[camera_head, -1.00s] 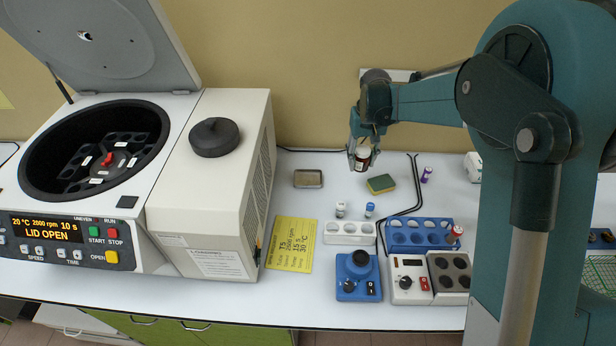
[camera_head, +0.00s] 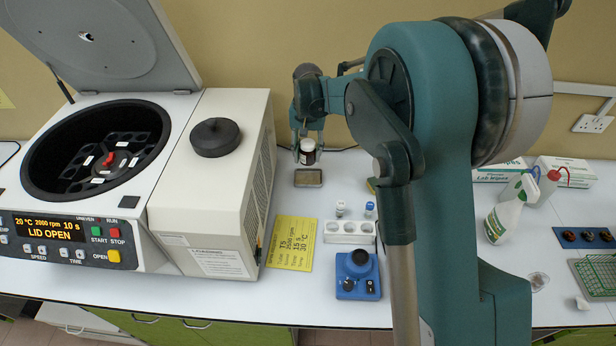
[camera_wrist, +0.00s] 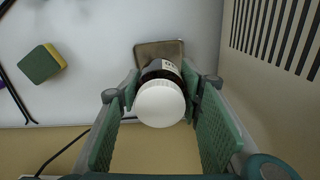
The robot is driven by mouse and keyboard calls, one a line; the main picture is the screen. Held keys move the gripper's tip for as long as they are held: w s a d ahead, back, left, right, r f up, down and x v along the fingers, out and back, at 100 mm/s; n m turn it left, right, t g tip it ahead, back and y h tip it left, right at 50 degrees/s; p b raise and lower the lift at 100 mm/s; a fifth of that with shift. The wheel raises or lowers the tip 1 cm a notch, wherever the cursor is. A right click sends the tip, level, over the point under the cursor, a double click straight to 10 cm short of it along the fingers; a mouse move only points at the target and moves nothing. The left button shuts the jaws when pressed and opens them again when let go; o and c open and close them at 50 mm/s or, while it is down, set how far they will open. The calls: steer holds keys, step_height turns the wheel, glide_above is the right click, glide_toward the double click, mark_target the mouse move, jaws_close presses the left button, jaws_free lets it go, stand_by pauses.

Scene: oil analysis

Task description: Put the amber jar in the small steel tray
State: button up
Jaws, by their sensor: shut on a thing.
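The amber jar (camera_head: 307,156) is dark brown with a pale label; its white lid (camera_wrist: 160,104) faces the wrist camera. My gripper (camera_head: 308,146) is shut on the jar and holds it upright, with one finger on each side. The small steel tray (camera_head: 308,178) lies on the bench, just in front of and below the jar in the head view. In the wrist view the tray (camera_wrist: 147,50) shows beyond the jar, partly hidden by it. The jar appears to be above the bench, apart from the tray.
The centrifuge (camera_head: 225,180) with its open lid stands close left of the tray. A yellow note (camera_head: 292,244), a white rack (camera_head: 348,232) and a blue mixer (camera_head: 358,275) lie nearer the front. A sponge (camera_wrist: 40,64) is on the bench; my arm hides other items.

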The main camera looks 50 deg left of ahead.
glide_above(308, 180)
steer(key=shift+f, duration=3.15)
steer(key=shift+f, duration=0.1)
steer(key=shift+f, duration=1.8)
steer(key=shift+f, duration=0.15)
steer(key=o, duration=1)
step_height(308, 180, up, 12)
steer(key=shift+r, duration=0.2)
